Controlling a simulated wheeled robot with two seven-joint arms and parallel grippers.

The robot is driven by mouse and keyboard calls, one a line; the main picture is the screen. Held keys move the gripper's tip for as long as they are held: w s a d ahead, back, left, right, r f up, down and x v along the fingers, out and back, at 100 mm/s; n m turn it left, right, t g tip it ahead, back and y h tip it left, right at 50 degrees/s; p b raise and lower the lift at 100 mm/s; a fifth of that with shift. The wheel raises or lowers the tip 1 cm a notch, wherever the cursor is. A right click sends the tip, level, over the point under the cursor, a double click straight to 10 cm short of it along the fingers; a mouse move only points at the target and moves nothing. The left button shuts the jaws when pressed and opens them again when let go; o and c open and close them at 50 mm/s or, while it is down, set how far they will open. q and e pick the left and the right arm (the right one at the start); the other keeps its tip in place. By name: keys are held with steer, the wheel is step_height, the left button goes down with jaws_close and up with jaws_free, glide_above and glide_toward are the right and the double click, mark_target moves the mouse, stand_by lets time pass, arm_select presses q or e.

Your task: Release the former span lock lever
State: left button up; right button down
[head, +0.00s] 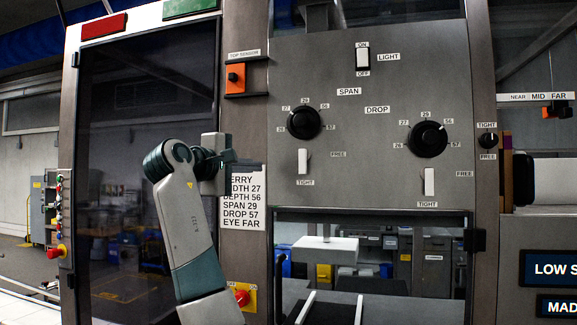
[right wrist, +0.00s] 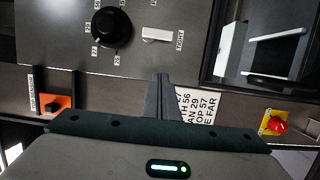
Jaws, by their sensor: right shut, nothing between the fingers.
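The span lock lever (head: 302,161) is a small white lever on the grey panel, below the black SPAN dial (head: 304,122). It stands upright, with its lower end at the TIGHT label, and FREE is printed to its right. In the right wrist view the lever (right wrist: 156,34) lies above my fingertips, apart from them. My right gripper (head: 230,158) is left of the lever, in front of the frame post by the recipe card. Its fingers (right wrist: 164,78) are shut and empty. My left gripper is not in view.
A similar white lever (head: 429,181) stands upright at TIGHT below the DROP dial (head: 427,139). A white light switch (head: 362,57) is above. An orange top sensor (head: 236,77) is on the left post. A red button (head: 241,297) is low on that post. The recipe card (head: 243,205) is partly covered.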

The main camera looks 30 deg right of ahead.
mark_target(303, 162)
steer(key=shift+w, duration=0.1)
steer(key=shift+d, duration=0.1)
steer(key=d+p, duration=0.3)
steer(key=w+d+p, duration=0.1)
steer(key=d+p, duration=0.1)
steer(key=d, duration=0.2)
steer(key=d+p, duration=0.3)
steer(key=d, duration=0.1)
steer(key=shift+w+d+f+p, duration=0.1)
steer(key=shift+w+d+p, duration=0.1)
steer(key=shift+p, duration=0.15)
steer(key=shift+s, duration=0.15)
stand_by(0.4)
